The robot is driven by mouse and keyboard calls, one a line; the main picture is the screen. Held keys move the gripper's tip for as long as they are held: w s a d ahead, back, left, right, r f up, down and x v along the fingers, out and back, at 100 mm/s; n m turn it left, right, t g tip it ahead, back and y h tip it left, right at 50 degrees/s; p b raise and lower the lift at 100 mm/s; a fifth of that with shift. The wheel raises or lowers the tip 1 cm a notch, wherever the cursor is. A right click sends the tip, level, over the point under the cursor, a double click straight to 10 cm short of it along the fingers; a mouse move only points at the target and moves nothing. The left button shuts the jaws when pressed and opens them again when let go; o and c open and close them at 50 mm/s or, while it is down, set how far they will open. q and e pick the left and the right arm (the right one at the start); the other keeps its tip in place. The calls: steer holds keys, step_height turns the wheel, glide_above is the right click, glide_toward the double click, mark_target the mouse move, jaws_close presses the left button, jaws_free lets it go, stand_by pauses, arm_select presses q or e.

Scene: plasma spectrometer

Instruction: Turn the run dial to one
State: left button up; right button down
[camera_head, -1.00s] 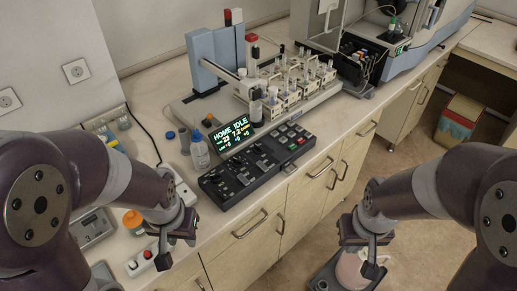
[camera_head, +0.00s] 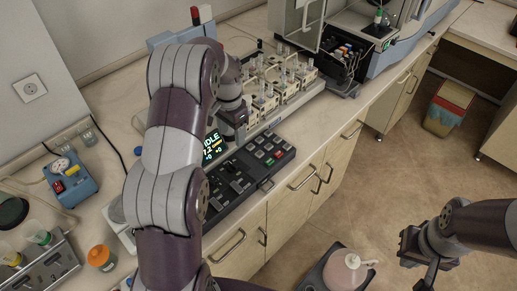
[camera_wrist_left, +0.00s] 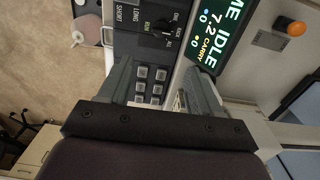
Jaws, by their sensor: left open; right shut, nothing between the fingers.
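The black control panel (camera_head: 262,165) lies along the bench front, partly behind my left arm in the head view. In the left wrist view the run dial (camera_wrist_left: 160,30) is a dark knob beside the labels ONE, RACK and ALL. Its pointer direction is too small to tell. My left gripper (camera_wrist_left: 160,75) is open and empty above the panel, with a grey keypad (camera_wrist_left: 150,84) showing between its fingers and the dial beyond the tips. In the head view the left gripper (camera_head: 236,130) is partly hidden. My right gripper (camera_head: 425,264) is shut and empty, away from the bench.
A lit display (camera_head: 212,147) reading IDLE stands behind the panel. Racks of vials (camera_head: 285,85) stand on the instrument behind it. A pink round vessel (camera_head: 344,272) sits low in front of the cabinets. An orange-capped bottle (camera_head: 101,257) and a blue gauge box (camera_head: 70,178) are at left.

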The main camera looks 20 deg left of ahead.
mark_target(232, 164)
arm_select(q)
steer(key=f+p, duration=0.1)
steer(key=f, duration=0.2)
steer(key=f+p, duration=0.1)
steer(key=f, duration=0.2)
steer(key=f+p, duration=0.1)
steer(key=f, duration=0.2)
steer(key=shift+s+a+f, duration=0.15)
steer(key=shift+s, duration=0.15)
steer(key=shift+s+f, duration=0.25)
steer(key=shift+f, duration=0.65)
steer(key=shift+f+p, duration=0.3)
steer(key=shift+f, duration=0.15)
steer(key=shift+w+f, duration=0.1)
steer(key=c, duration=1)
arm_select(e)
steer(key=r, duration=0.2)
steer(key=s+r, duration=0.1)
steer(key=r, duration=0.1)
steer(key=shift+a, duration=0.2)
